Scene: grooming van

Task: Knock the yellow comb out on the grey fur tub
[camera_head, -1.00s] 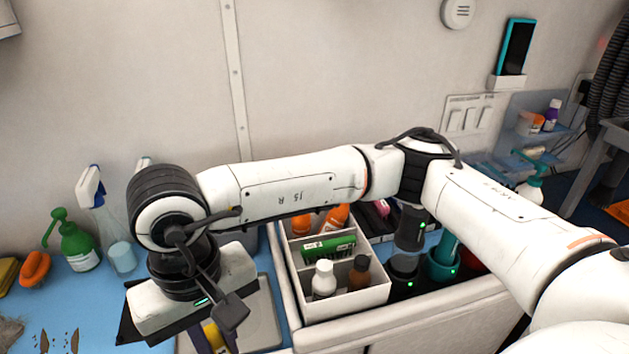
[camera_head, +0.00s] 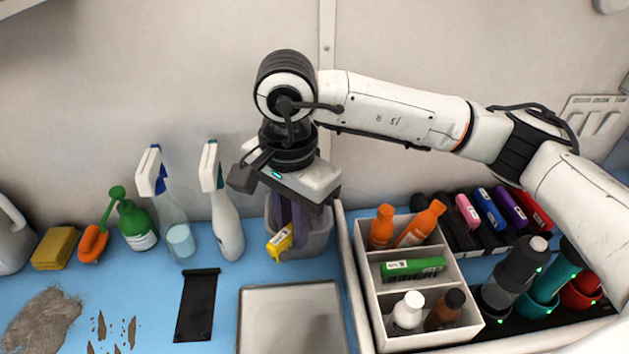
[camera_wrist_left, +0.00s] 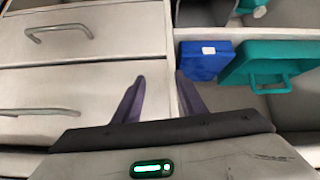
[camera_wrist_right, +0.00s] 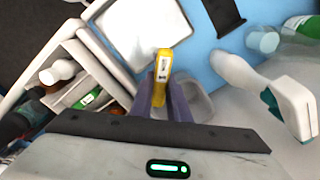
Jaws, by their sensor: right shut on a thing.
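The yellow comb (camera_head: 280,241) is in my right gripper (camera_head: 290,222), which is shut on it. The comb also shows between the fingers in the right wrist view (camera_wrist_right: 163,66), with a white label on it. The grey fur tub (camera_head: 316,238) stands on the blue counter against the wall, behind and below the comb. In the right wrist view the tub (camera_wrist_right: 203,104) shows partly behind the fingers. I cannot tell whether the comb touches its rim. My left gripper (camera_wrist_left: 158,88) is open and empty, in front of drawers.
A white spray bottle (camera_head: 226,220) stands just left of the tub. A white divided caddy (camera_head: 362,262) with bottles is to the right. A pale tray (camera_head: 290,315) lies in front. Grey fur (camera_head: 42,318) and brown clumps lie at the left.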

